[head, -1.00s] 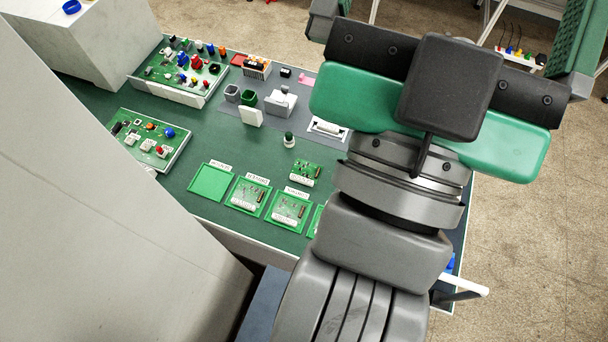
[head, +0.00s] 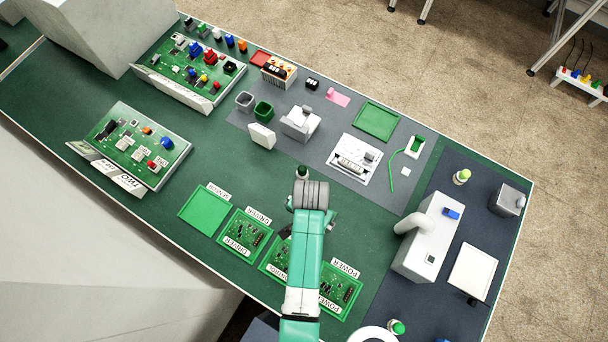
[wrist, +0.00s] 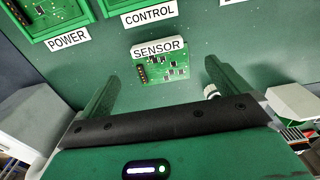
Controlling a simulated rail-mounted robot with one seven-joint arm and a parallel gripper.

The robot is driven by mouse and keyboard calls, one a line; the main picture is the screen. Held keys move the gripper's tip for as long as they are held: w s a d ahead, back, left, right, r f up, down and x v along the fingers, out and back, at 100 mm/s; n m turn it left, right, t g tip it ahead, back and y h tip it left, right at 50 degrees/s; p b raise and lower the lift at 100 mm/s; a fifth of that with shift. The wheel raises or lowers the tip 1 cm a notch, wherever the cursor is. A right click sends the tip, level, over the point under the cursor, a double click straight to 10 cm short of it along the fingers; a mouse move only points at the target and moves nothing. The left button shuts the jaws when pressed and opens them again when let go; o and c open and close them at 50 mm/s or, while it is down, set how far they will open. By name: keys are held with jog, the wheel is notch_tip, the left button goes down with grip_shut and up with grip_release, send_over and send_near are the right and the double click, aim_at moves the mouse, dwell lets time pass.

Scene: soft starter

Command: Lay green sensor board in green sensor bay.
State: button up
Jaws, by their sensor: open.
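The green sensor board (wrist: 165,69) lies flat on the green bench in the wrist view, with a white SENSOR label along its edge. In the head view my arm hides it. My gripper (wrist: 161,73) is open and empty above the bench, and the board shows between its two fingers. I cannot tell the height left between fingertips and board. The green sensor bay (head: 205,211) is a flat, empty green tray at the left end of the bay row in the head view, with a SENSOR label beside it.
The driver bay (head: 244,236) and power bay (head: 340,291) hold boards; my arm partly covers the control bay between them. A grey box machine (head: 430,240) stands to the right.

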jog(key=shift+s+f, duration=0.35)
jog(key=shift+f, duration=0.1)
jog(key=f, duration=0.7)
jog(key=shift+s+f+b, duration=0.25)
jog(key=shift+b, duration=0.05)
jog(key=c, duration=0.9)
